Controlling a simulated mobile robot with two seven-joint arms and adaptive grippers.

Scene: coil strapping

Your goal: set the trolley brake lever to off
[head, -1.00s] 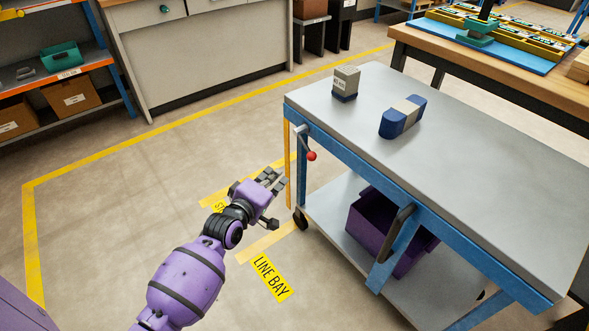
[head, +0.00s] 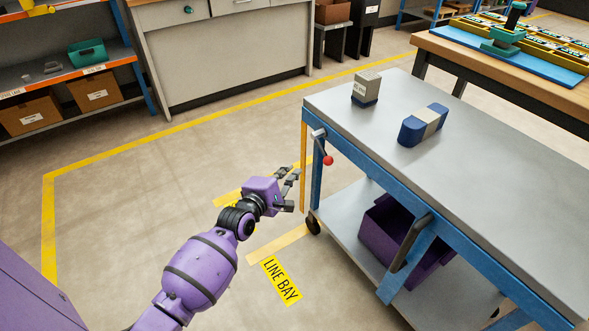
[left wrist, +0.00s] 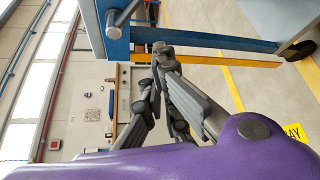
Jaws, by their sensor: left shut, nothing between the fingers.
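The trolley (head: 480,150) has a grey top and a blue frame. Its brake lever (head: 321,143) is a short grey arm with a red ball knob (head: 328,160), hanging down and slightly right from a pivot near the top of the corner post. My left gripper (head: 293,174) is shut and empty, left of the knob and slightly below it, apart from it. In the left wrist view, the fingers (left wrist: 162,52) are beside the blue post, and a grey cylindrical part (left wrist: 113,30) shows on the frame. The red knob is not visible there. My right gripper is out of view.
On the trolley top are a small grey-and-blue block (head: 366,88) and a blue block with a pale band (head: 423,125). A purple crate (head: 385,235) sits on the lower shelf. A dark handle (head: 411,243) sticks out at the side. Floor left of the trolley is clear.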

